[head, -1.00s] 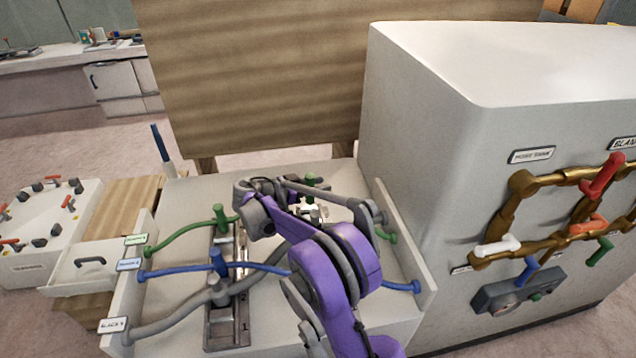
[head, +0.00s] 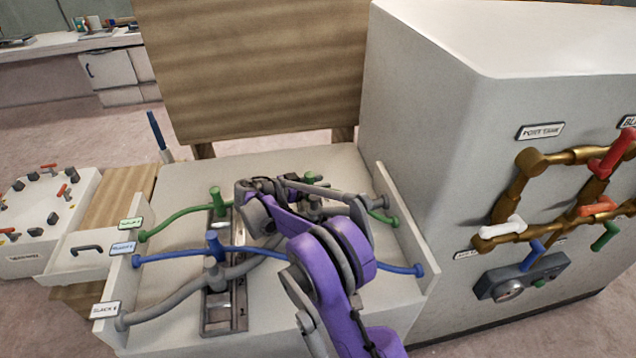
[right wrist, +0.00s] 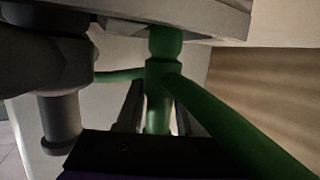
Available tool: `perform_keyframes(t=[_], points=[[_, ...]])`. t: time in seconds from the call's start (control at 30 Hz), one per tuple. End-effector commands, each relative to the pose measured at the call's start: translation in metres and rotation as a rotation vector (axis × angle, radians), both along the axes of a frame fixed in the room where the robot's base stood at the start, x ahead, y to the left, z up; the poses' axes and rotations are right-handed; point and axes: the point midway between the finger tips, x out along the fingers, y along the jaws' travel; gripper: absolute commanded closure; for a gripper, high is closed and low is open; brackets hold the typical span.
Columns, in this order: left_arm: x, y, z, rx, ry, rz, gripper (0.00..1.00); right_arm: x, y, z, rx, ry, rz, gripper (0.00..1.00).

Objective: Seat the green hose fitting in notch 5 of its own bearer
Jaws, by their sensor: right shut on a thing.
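Two green fittings stand along the green hose (head: 172,220). The left one (head: 215,196) stands upright at the far end of the left bearer (head: 222,319). The other (head: 310,178) shows behind my right gripper (head: 315,207), whose fingertips are largely hidden by my arm in the head view. In the right wrist view a green fitting (right wrist: 162,75) is between the fingers of my right gripper (right wrist: 158,115), with green hose leaving on both sides. The gripper is shut on it. I cannot tell whether it sits in a notch. My left gripper is not in view.
The blue hose (head: 175,256) and grey hose (head: 165,311) cross the same bench, with a blue fitting (head: 214,243) on the left bearer. A tall white cabinet (head: 440,120) with brass pipes and valves stands right. A wooden board (head: 260,70) rises behind.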

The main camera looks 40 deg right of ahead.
Motion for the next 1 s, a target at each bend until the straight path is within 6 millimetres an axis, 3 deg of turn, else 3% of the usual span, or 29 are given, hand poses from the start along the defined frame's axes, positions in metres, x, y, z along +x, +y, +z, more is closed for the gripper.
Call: perform_keyframes(t=[0.6,0.63,0.7,0.8,1.0], points=[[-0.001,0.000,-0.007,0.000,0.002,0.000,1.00,0.000,0.000,-0.011,0.000,0.000,0.000,1.00],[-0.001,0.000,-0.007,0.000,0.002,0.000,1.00,0.000,0.000,-0.010,0.000,0.000,0.000,0.59],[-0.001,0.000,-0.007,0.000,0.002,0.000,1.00,0.000,0.000,-0.010,0.000,0.000,0.000,0.46],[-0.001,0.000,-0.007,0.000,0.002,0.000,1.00,0.000,0.000,-0.010,0.000,0.000,0.000,0.29],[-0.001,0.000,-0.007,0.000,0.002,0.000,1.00,0.000,0.000,-0.010,0.000,0.000,0.000,0.29]])
